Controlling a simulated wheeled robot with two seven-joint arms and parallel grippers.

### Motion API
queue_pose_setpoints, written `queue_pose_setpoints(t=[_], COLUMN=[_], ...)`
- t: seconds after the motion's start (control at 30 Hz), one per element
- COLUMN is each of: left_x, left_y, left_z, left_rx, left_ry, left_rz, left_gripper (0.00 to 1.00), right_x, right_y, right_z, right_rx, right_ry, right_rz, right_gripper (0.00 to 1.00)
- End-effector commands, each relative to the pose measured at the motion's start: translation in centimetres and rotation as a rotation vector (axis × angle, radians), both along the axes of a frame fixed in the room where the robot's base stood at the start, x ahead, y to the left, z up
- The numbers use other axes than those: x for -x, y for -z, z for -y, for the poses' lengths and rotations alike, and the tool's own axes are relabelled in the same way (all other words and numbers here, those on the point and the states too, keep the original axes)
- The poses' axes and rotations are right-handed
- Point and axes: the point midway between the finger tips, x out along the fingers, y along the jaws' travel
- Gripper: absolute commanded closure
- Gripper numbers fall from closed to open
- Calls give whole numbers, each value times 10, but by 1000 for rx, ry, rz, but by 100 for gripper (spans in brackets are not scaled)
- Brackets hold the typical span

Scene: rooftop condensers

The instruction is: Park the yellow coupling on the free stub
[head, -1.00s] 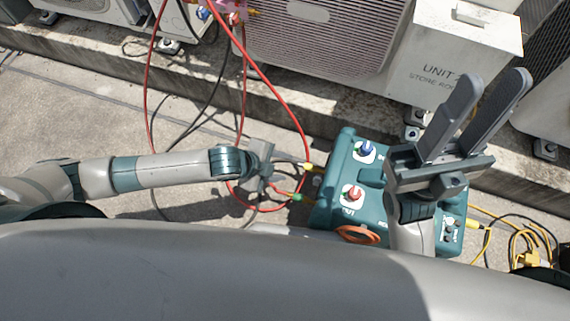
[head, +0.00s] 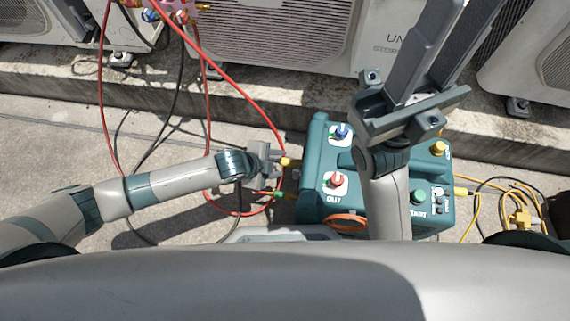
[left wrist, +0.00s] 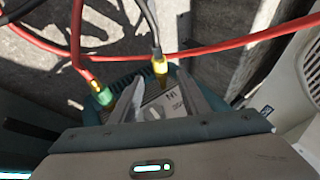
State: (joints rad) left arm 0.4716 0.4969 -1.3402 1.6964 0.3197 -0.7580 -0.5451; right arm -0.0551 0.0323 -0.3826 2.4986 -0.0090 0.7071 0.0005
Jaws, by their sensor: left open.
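The yellow coupling (head: 287,162) is at the left side of the teal machine, on the end of a black hose. It also shows in the left wrist view (left wrist: 160,67). My left gripper (head: 274,158) is close beside it. In the left wrist view its fingers (left wrist: 160,88) are apart, one on each side of the line to the coupling; I cannot tell whether they touch it. My right gripper (head: 458,55) is raised above the machine, fingers apart and empty, tips cut off by the top edge. I cannot make out the free stub for certain.
A green coupling (head: 279,195) on a red hose sits close beside the yellow one. The teal machine (head: 312,150) has blue and red knobs. A pink manifold (head: 180,6) with hoses is at the top left.

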Motion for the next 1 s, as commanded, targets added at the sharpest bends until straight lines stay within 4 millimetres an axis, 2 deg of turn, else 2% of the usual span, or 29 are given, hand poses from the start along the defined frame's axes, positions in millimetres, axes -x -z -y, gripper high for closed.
queue_pose_setpoints(t=[0.03, 0.1, 0.3, 0.8, 0.97, 1.0], left_x=[-4, -8, -16, -20, -20, -20], left_y=[10, 19, 36, 42, 42, 42], left_z=[5, 9, 20, 25, 24, 24], left_rx=[1, 1, 1, 0, 0, 0], left_ry=[0, -1, -2, -1, -1, -1], left_rz=[1, 0, -1, 0, 0, 0], left_gripper=[58, 58, 58, 58, 96, 100], right_x=[1, 2, 0, 0, 0, 0], right_y=[3, 1, -3, -7, -7, -7], right_z=[-1, -2, -8, -13, -13, -13], right_rx=[-3, -6, -11, -13, -12, -12], right_ry=[-5, -12, -34, -46, -46, -46], right_rz=[13, 22, 45, 54, 55, 55], right_gripper=[69, 69, 69, 69, 69, 69])
